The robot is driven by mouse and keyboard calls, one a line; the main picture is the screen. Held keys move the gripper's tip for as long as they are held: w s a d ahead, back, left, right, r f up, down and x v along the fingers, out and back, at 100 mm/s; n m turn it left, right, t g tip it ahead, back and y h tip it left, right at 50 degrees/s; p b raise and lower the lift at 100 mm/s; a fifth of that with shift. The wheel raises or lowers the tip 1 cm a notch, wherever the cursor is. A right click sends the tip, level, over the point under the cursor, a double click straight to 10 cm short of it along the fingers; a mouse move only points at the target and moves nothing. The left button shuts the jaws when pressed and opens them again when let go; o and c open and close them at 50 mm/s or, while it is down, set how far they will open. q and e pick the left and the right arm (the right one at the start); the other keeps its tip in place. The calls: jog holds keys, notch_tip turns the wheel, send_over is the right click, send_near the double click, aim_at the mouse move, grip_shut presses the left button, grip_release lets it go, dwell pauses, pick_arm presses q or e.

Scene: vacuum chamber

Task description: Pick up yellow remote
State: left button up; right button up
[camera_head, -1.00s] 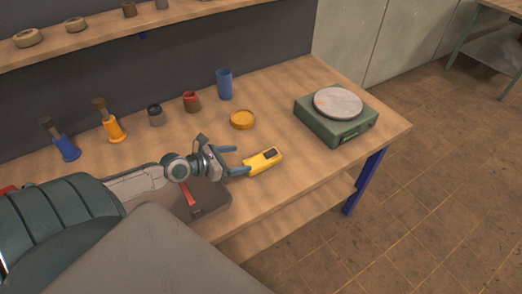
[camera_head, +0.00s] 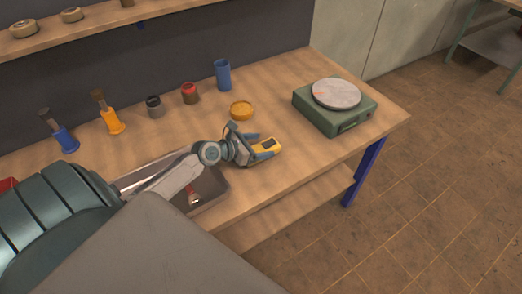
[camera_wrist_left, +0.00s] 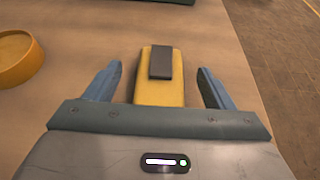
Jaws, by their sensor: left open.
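The yellow remote (camera_head: 266,147) with a dark panel lies on the wooden workbench. In the left wrist view the remote (camera_wrist_left: 147,90) lies between the two blue fingers, with a gap on each side. My left gripper (camera_head: 264,146) is open around the remote, and its fingers do not touch it in the wrist view. The remote's near end is hidden behind the gripper's palm edge in the wrist view. My right gripper is not in view.
A round yellow dish (camera_head: 241,111) sits just behind the left gripper. A green scale (camera_head: 334,113) stands to the right. A grey tray (camera_head: 214,192) lies under my left forearm. A blue cup (camera_head: 223,75) and several small items stand along the back.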

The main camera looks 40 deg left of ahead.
pick_arm(q)
jog(key=shift+w+d+f, duration=0.1)
jog(key=shift+w, duration=0.15)
jog(key=shift+s, duration=0.1)
jog(key=shift+c, duration=0.7)
jog(key=c, duration=1.1)
